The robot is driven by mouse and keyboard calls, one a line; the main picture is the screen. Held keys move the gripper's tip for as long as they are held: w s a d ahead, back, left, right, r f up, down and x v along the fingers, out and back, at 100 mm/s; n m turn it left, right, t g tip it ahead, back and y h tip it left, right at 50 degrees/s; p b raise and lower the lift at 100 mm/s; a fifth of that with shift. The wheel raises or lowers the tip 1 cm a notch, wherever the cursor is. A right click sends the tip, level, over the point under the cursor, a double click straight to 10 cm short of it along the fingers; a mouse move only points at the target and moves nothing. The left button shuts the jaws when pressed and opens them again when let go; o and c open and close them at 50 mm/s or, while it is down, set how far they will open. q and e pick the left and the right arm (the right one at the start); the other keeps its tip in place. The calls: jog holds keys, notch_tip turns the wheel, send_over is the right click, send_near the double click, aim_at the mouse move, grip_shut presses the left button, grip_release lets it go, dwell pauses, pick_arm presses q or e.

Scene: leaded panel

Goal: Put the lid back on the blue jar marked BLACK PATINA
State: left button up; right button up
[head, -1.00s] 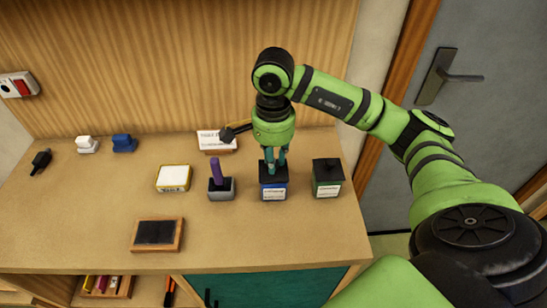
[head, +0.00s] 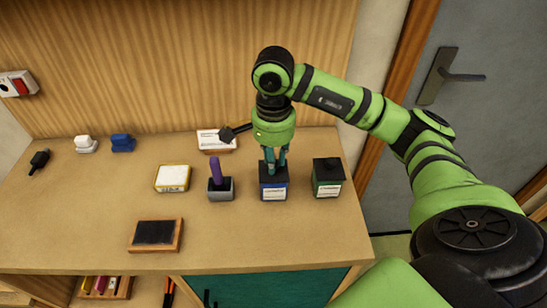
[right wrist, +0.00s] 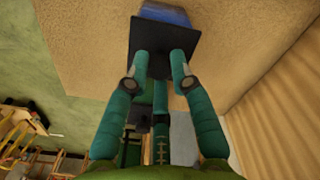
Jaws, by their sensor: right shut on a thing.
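The blue jar (head: 273,190) stands upright on the bench with a white label towards me; its print is too small to read. My right gripper (head: 274,158) points straight down over it. Its fingers are shut on the dark square lid (head: 272,177), which is at the jar's mouth. In the right wrist view the lid (right wrist: 148,38) lies at the fingertips (right wrist: 161,72), with part of the blue jar (right wrist: 166,14) showing beyond it. I cannot tell whether the lid is fully seated. My left gripper is not in view.
A grey holder (head: 221,189) with a purple item stands close on the left. A yellow-edged box (head: 172,178) and a wood-framed dark pad (head: 156,233) are farther left. The front middle of the bench is clear.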

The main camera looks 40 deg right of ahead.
jog(key=shift+b, duration=0.3)
dwell(0.6)
dwell(0.4)
jog(key=o, duration=1)
jog(key=o, duration=0.5)
jog(key=shift+r, duration=0.1)
jog(key=shift+r+p, duration=2.05)
jog(key=shift+r, duration=1.4)
